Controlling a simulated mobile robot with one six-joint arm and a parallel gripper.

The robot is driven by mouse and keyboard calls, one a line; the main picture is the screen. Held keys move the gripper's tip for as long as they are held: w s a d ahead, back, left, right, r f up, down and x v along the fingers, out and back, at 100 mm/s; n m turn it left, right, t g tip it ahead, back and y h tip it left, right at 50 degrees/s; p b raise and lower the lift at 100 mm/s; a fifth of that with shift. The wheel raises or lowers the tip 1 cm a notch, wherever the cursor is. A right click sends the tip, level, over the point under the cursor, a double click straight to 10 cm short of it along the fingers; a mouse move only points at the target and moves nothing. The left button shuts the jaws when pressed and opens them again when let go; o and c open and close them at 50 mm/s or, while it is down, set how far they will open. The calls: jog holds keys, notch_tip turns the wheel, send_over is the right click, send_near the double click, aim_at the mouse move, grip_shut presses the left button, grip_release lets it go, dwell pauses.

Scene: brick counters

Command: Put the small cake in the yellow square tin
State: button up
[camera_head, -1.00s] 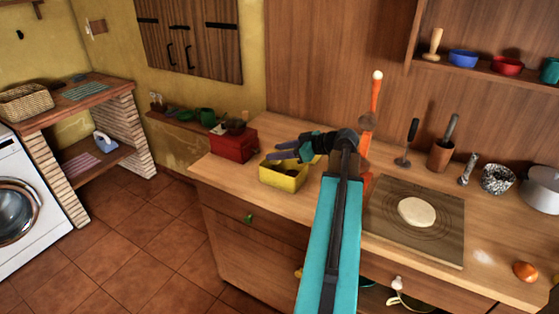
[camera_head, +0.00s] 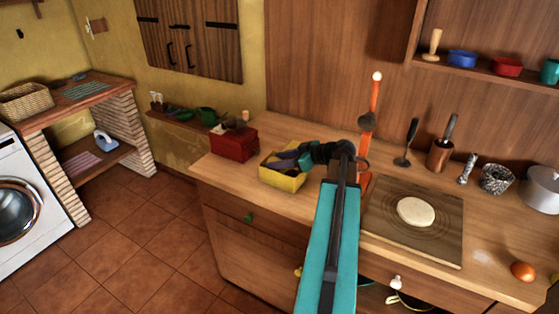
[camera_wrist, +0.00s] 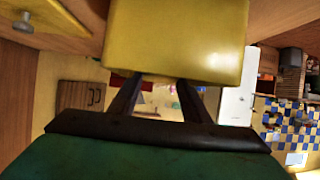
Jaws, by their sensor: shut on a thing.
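The yellow square tin (camera_head: 283,181) stands on the wooden counter, left of the middle. My gripper (camera_head: 285,160) reaches leftward and low over its open top. In the wrist view the tin's outer wall (camera_wrist: 175,40) fills the top middle, and the fingertips pass behind it. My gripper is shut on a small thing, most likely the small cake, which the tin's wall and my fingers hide. I cannot tell whether it touches the tin's floor.
A red tin (camera_head: 233,146) stands just left of the yellow tin, with small things on it. To the right are a board (camera_head: 440,235) with flat dough (camera_head: 416,211), an orange-brown egg (camera_head: 522,271) and a mortar (camera_head: 440,155). An orange post (camera_head: 374,110) stands behind my arm.

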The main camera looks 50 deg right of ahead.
jog(key=shift+f+b, duration=0.65)
jog(key=shift+b, duration=0.3)
jog(key=o, duration=0.8)
jog(key=shift+c, duration=0.2)
jog(key=shift+r+p, duration=0.25)
jog(key=shift+p, duration=0.1)
jog(key=shift+r+p, duration=0.5)
jog(key=shift+p, duration=0.2)
jog(key=shift+s+d, duration=0.15)
jog(key=shift+s, duration=0.2)
jog(key=b+v, duration=0.3)
jog(key=v, duration=0.8)
jog(key=shift+s+r, duration=0.1)
jog(key=shift+r, duration=0.1)
